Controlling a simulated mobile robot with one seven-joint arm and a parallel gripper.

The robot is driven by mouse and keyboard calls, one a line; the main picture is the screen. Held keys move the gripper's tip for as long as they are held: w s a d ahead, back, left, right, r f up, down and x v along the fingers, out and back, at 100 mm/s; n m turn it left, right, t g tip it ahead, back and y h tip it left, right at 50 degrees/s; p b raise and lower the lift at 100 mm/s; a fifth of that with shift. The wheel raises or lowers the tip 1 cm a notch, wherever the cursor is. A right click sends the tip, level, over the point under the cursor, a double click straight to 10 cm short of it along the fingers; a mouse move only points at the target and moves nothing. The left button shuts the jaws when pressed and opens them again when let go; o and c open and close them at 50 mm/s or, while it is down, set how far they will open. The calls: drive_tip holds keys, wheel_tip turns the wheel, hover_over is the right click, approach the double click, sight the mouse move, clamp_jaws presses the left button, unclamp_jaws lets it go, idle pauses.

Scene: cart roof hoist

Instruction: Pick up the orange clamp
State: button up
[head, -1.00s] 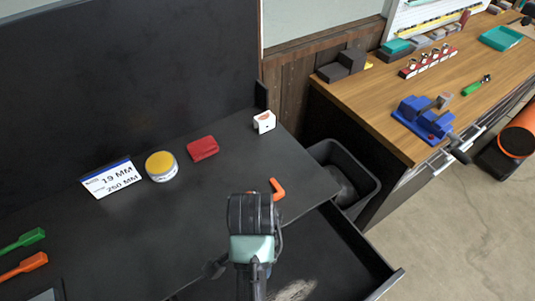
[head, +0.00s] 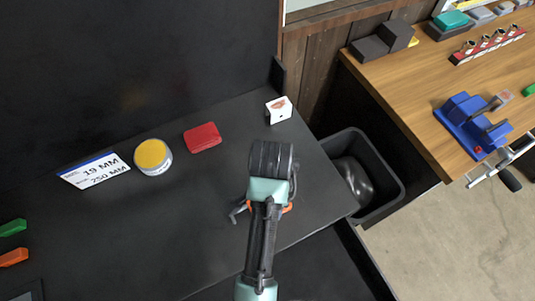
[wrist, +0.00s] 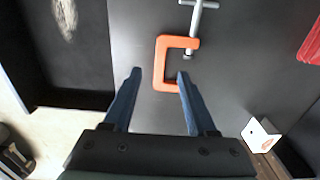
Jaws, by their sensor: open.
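The orange clamp is a C-shaped frame with a grey screw and T-handle, lying flat on the dark cart top. In the wrist view its frame (wrist: 160,62) shows almost whole, with the screw toward the top. My gripper (wrist: 159,74) is open above it. The frame's closed side appears between the two fingertips, and the right fingertip overlaps the clamp's opening. Nothing is held, and the height gap cannot be judged. In the head view my arm hides most of the clamp; a bit of orange (head: 288,208) shows beside it. The fingers are hidden there.
A red item (head: 202,137), a yellow-lidded tin (head: 153,156), a label card (head: 95,171) and a white block (head: 279,110) stand further back on the cart. A black bin (head: 385,205) and a wooden bench (head: 425,90) are to the right. An open drawer (wrist: 60,60) lies below the front edge.

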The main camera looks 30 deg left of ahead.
drive_tip(key=shift+w+d+f+p, duration=0.1)
drive_tip(key=shift+f+p, duration=0.4)
drive_tip(key=shift+f, duration=1.25)
drive_tip(key=shift+w+d+f+p, duration=0.1)
drive_tip(key=shift+f+p, duration=0.35)
drive_tip(key=shift+f, duration=1.3)
clamp_jaws()
